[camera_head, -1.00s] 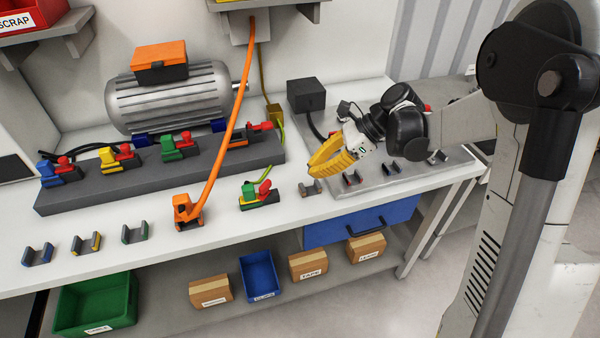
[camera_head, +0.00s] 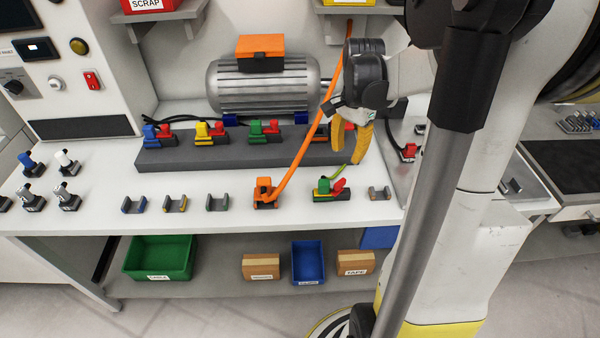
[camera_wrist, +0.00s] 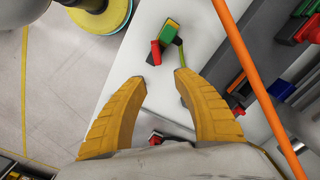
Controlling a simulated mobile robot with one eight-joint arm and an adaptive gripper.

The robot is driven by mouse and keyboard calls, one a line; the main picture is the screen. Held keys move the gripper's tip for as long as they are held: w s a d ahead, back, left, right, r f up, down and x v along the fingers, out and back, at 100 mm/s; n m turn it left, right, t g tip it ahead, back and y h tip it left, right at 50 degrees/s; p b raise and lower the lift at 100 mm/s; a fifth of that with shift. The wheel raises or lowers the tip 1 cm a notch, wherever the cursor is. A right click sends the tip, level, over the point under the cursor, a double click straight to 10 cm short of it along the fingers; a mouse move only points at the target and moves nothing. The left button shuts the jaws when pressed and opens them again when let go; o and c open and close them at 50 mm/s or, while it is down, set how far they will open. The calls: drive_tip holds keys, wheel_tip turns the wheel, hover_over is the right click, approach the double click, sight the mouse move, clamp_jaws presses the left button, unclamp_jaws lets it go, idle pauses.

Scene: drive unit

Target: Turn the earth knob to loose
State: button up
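A green connector (camera_head: 323,187) with a red knob-like piece (camera_head: 339,186) lies on the front of the bench, with a yellow-green cable (camera_head: 342,170) running to it. I take this as the earth one; no label is readable. In the wrist view the green connector (camera_wrist: 171,27) and its red piece (camera_wrist: 155,53) lie beyond my fingertips. My gripper (camera_head: 350,150) is open and empty, its yellow fingers pointing down above and behind this connector, before the right end of the grey rail. The fingers also show apart in the wrist view (camera_wrist: 162,88).
An orange cable (camera_head: 310,150) runs close left of my gripper to an orange plug (camera_head: 264,193). The grey rail (camera_head: 180,158) bears several coloured connectors, the right one partly hidden. A grey motor (camera_head: 262,92) stands behind. Empty small clips (camera_head: 217,203) line the bench front.

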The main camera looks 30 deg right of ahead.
sight(345, 179)
wheel_tip(345, 179, down, 11)
drive_tip(key=b, duration=0.4)
drive_tip(key=shift+s+d+r, duration=0.1)
drive_tip(key=shift+s, duration=0.05)
clamp_jaws()
